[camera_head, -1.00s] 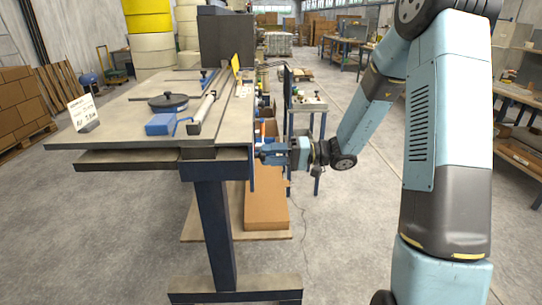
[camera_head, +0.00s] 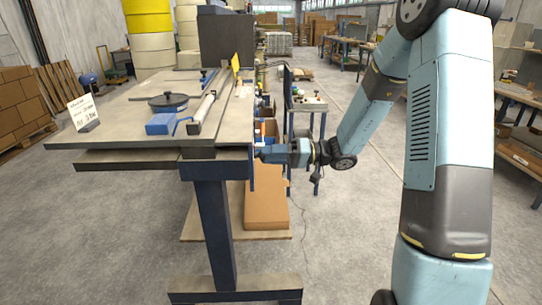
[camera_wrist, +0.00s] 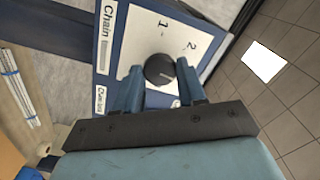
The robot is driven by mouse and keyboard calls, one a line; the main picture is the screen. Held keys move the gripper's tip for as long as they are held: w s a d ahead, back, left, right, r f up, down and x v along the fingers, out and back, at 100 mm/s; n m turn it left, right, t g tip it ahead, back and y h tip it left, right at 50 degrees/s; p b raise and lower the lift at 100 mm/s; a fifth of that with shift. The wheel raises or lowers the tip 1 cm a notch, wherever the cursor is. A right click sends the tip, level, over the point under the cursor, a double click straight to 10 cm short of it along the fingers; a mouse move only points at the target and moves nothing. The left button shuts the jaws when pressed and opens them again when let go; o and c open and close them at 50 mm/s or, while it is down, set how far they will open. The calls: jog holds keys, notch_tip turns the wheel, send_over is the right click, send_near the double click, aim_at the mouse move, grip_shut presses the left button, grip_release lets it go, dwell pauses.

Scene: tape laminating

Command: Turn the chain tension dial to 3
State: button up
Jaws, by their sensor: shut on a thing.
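The chain tension dial is a round black knob (camera_wrist: 157,67) on a white number plate (camera_wrist: 136,42) on a blue panel, seen in the wrist view. The numbers 1 and 2 show on the plate beyond the knob; a further mark near the fingers is partly hidden. A light pointer line on the knob faces the lower right of the picture, away from the 1. My gripper (camera_wrist: 160,73) has one finger on each side of the knob and is shut on it. In the head view my gripper (camera_head: 262,153) is at the table's right side, and the dial is hidden.
The panel also carries a "Chain" label (camera_wrist: 106,30). The work table (camera_head: 120,120) holds a round black part (camera_head: 168,102) and a blue-ended bar. A cardboard box (camera_head: 266,205) stands on the low shelf beneath.

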jog(key=o, duration=1)
jog(key=shift+w, duration=0.1)
jog(key=shift+o, duration=0.2)
jog(key=shift+d, duration=0.15)
jog(key=d, duration=1.3)
jog(key=shift+s+d, duration=0.2)
jog(key=shift+d, duration=0.1)
jog(key=shift+f, duration=0.1)
jog(key=s+a+r+m+g+h, duration=0.1)
jog(key=s+a+r+h, duration=0.15)
jog(key=s+h, duration=0.35)
jog(key=s+a+r+g+h, duration=0.1)
jog(key=s+r+g+h, duration=0.15)
jog(key=s, duration=0.55)
jog(key=s+d+r+m+t+h, duration=0.4)
jog(key=s+d+r+t+h, duration=0.2)
jog(key=s, duration=0.5)
notch_tip(320, 180, up, 2)
jog(key=t+h, duration=0.2)
jog(key=h, duration=0.1)
jog(key=shift+s+d+m, duration=0.2)
jog(key=shift+d+m, duration=0.1)
jog(key=shift+d, duration=0.1)
